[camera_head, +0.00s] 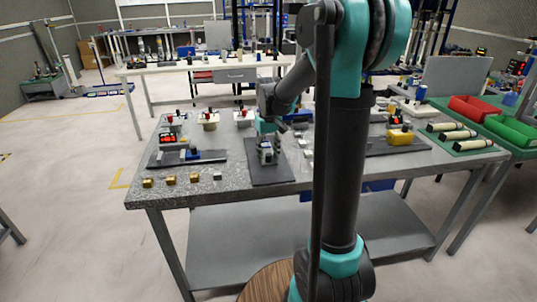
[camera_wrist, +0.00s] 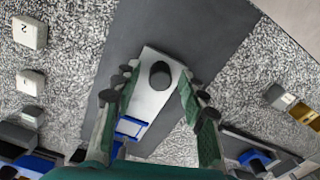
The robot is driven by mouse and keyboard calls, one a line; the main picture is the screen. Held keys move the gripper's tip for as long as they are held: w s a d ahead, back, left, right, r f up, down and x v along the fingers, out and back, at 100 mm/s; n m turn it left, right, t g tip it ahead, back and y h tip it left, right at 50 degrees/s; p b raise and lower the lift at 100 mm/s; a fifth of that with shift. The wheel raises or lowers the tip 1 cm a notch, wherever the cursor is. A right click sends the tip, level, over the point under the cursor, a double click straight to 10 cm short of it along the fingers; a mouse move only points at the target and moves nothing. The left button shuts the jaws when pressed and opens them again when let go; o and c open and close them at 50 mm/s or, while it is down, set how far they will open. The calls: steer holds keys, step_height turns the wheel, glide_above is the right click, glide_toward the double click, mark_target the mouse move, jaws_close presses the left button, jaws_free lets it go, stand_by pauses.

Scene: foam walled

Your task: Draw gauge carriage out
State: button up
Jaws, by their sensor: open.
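A pale grey block with a black round knob (camera_wrist: 160,75), which looks like the gauge carriage, sits over a dark strip-like base (camera_wrist: 205,25) in the wrist view. A blue-edged part (camera_wrist: 130,128) shows at its near end, partly hidden. My gripper (camera_wrist: 155,82) is open, with one green-padded finger on each side of the block. I cannot tell whether the fingers touch it. In the head view my gripper (camera_head: 267,152) points down over the dark mat (camera_head: 272,175) in the middle of the grey bench and hides what is under it.
On the bench, a blue-and-black device (camera_head: 190,155) stands left of the mat, and small brass blocks (camera_head: 171,180) lie at the front left. A yellow device (camera_head: 400,136) stands right. A block marked 2 (camera_wrist: 30,33) lies left in the wrist view. Speckled bench top flanks the base.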

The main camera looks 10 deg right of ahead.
jaws_close()
stand_by(0.3)
steer(key=s, duration=1.3)
jaws_free()
